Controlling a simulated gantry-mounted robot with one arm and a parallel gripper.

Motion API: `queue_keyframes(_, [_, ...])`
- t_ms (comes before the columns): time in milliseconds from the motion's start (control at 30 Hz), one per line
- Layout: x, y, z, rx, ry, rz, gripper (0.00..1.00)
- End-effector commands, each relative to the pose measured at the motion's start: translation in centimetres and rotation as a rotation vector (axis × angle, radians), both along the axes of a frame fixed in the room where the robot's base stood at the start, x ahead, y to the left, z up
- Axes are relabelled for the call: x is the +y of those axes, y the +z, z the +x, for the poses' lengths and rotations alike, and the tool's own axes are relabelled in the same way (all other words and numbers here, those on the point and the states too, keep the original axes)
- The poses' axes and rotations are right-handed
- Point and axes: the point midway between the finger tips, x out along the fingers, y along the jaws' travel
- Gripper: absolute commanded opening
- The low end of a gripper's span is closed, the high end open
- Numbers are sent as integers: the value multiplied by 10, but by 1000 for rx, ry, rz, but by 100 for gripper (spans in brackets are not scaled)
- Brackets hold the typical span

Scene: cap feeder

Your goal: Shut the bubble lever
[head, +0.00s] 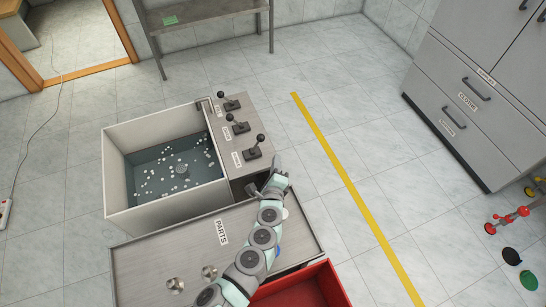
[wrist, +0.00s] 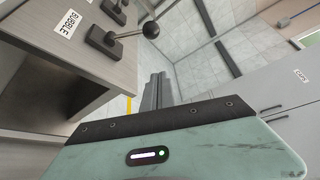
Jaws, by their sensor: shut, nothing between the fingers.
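The bubble lever (head: 253,152) is the nearest of three dark levers with ball knobs on the grey panel beside the tank. In the wrist view its dark handle and black ball knob (wrist: 151,30) are close, next to a label reading BUBBLE (wrist: 70,24). The handle lies tilted out toward the panel's right edge. My gripper (head: 277,163) is just off the panel's right edge, near this lever. In the wrist view its grey fingers (wrist: 157,88) are shut together and empty, below and apart from the knob.
Two more levers (head: 239,126) stand farther along the panel. The open tank (head: 118,170) holds water and small white pieces. A parts tray (head: 150,250) and red bin (head: 325,285) lie in front. Floor right of the panel is clear up to grey cabinets (head: 455,110).

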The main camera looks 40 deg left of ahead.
Motion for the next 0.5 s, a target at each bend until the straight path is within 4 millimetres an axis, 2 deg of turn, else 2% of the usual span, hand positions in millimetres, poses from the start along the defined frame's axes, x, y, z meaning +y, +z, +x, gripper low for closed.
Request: queue_keyframes(500, [42, -16, 58, -5, 3, -1, 0])
